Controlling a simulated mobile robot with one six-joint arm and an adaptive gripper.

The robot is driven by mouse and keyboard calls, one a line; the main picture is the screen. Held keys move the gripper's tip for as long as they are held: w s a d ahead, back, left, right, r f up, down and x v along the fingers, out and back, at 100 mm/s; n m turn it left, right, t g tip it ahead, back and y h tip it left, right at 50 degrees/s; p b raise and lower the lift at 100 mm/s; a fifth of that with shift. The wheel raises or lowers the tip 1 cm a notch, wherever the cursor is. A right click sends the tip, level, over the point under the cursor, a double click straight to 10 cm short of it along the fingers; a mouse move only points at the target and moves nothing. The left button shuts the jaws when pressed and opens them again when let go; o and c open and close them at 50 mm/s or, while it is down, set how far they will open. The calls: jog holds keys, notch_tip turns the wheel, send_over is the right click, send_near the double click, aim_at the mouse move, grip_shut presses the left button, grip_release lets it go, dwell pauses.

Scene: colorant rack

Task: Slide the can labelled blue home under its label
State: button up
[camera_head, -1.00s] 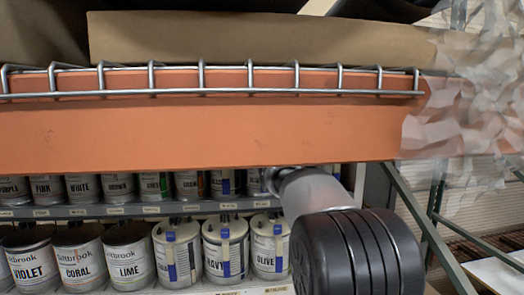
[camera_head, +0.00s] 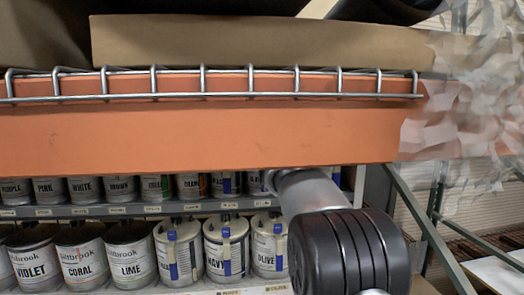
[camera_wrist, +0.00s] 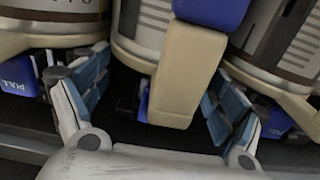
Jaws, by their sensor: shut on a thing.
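In the wrist view my gripper (camera_wrist: 155,100) has one blue-padded finger on each side of the middle can (camera_wrist: 148,22), shut on it. That can is pale grey with a beige-and-blue spout or strap down its front. Its name is not readable here, so I cannot tell from the print that it is the blue one. In the head view my gripper is hidden behind my arm and the orange beam. No label reading blue is legible in either view.
A can (camera_wrist: 48,22) stands close on the left and another (camera_wrist: 285,45) on the right. The head view shows lower-row cans such as violet (camera_head: 35,268), lime (camera_head: 129,262) and navy (camera_head: 226,262). An orange beam (camera_head: 200,135) crosses above the shelves.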

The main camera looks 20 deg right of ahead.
jog(key=o, duration=1.7)
jog(key=shift+r, duration=0.2)
jog(key=shift+o, duration=1.1)
jog(key=shift+w+f, duration=0.1)
jog(key=shift+f, duration=0.05)
